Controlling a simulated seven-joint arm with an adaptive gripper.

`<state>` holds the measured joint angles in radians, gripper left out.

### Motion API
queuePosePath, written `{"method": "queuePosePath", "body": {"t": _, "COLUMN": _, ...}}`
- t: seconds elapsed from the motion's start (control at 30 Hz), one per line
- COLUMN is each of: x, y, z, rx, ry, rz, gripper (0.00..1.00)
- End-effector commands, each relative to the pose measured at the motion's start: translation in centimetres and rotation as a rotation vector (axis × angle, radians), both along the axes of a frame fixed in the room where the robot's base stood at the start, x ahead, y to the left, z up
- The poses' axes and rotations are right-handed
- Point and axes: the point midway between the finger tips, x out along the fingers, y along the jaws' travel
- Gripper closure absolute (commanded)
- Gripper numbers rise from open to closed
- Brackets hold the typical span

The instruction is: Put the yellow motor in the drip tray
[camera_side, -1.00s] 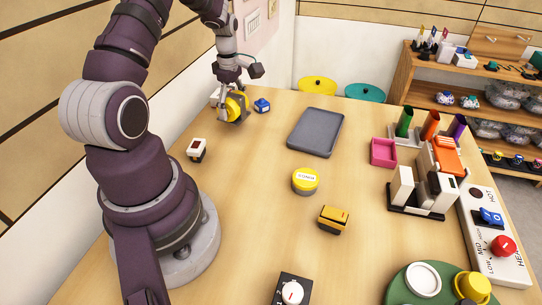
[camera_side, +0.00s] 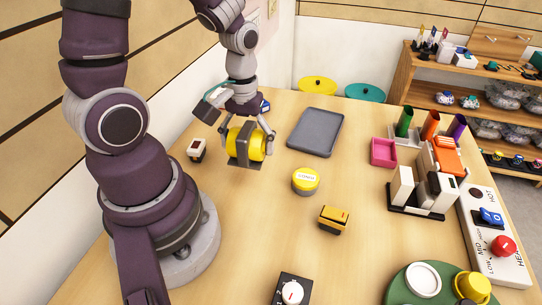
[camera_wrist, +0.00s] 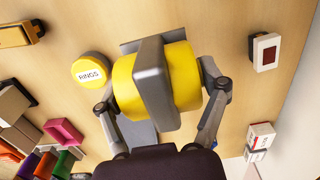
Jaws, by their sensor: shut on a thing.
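The yellow motor (camera_side: 257,146), a yellow drum with a grey band and a flat grey foot, is held in my gripper (camera_side: 250,140). My gripper is shut on it, one finger at each yellow end, as the wrist view shows with the motor (camera_wrist: 184,75) between the fingers. The motor appears raised above the table. The drip tray (camera_side: 316,133), a flat grey rectangular tray, lies empty on the table to the right of my gripper in the side view. In the wrist view the motor and gripper hide most of what lies behind them.
A yellow round tin (camera_side: 306,180) labelled RINGS stands in front of the tray. A yellow-black box (camera_side: 334,218) is nearer. A pink bin (camera_side: 384,152) is right of the tray. Table between motor and tray looks clear.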

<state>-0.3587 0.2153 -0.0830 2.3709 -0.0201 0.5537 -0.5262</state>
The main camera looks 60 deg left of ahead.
Motion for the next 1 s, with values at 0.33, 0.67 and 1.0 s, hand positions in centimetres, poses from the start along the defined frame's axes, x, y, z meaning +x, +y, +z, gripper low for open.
{"method": "queuePosePath", "body": {"t": 0.33, "x": 7.1, "y": 1.8, "z": -0.9, "rx": 0.000, "ry": 0.000, "rz": -0.032, "gripper": 0.67}}
{"method": "queuePosePath", "body": {"t": 0.67, "x": 13.4, "y": 3.6, "z": -1.6, "rx": 0.000, "ry": 0.004, "rz": -0.030, "gripper": 0.67}}
{"method": "queuePosePath", "body": {"t": 1.0, "x": 14.9, "y": 4.0, "z": -4.0, "rx": -0.002, "ry": 0.008, "rz": -0.029, "gripper": 0.67}}
